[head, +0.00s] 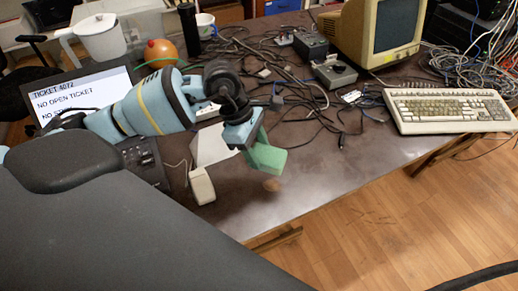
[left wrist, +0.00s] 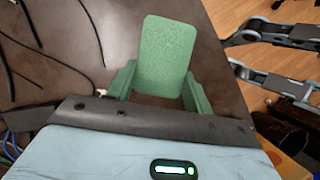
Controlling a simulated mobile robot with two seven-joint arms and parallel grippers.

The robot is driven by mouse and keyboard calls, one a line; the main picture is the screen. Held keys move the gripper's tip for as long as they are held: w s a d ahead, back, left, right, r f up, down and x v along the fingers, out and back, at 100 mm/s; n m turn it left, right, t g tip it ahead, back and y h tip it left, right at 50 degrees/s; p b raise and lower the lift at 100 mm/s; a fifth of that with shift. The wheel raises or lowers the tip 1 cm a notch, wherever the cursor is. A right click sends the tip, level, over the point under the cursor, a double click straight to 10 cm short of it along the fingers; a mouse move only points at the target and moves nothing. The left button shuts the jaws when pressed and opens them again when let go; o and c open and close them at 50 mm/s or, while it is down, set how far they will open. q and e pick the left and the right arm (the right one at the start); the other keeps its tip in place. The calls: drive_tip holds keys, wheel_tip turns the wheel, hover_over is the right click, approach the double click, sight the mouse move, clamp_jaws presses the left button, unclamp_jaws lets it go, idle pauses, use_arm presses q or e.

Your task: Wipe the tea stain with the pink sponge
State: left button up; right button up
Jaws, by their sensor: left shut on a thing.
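My left gripper (head: 246,143) is shut on a green sponge (head: 268,157), which sticks out past the fingertips above the table's front part. In the left wrist view the sponge (left wrist: 166,52) sits between the two green fingers (left wrist: 160,90). No pink sponge shows; the held one looks green. A small brown stain (head: 272,184) lies on the dark table (head: 330,165), just below the sponge in the head view. The sponge appears to be above the tabletop, apart from the stain.
A beige mouse (head: 202,186) lies left of the stain. A keyboard (head: 447,110) lies at the right edge, below a monitor (head: 377,32). Tangled black cables (head: 300,85) cover the back. A laptop (head: 82,98) stands left behind my arm. The table around the stain is clear.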

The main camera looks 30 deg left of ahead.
use_arm(q)
drive_tip(key=shift+s, duration=0.1)
drive_tip(key=shift+s+d+r+m, duration=0.1)
drive_tip(key=shift+s+d+m, duration=0.05)
drive_tip(key=shift+m, duration=0.35)
drive_tip(key=s+r+m+g+y, duration=0.2)
drive_tip(key=s+m, duration=0.2)
drive_tip(key=m, duration=0.5)
drive_tip(key=s+d+r+m+g+y, duration=0.1)
drive_tip(key=s+r+m+g+y, duration=0.1)
drive_tip(key=m, duration=0.8)
drive_tip(key=s+g, duration=0.1)
drive_tip(key=s, duration=0.1)
drive_tip(key=shift+s+r+y, duration=0.3)
drive_tip(key=shift+s+r, duration=0.05)
drive_tip(key=shift+s, duration=0.05)
drive_tip(key=shift+d, duration=0.15)
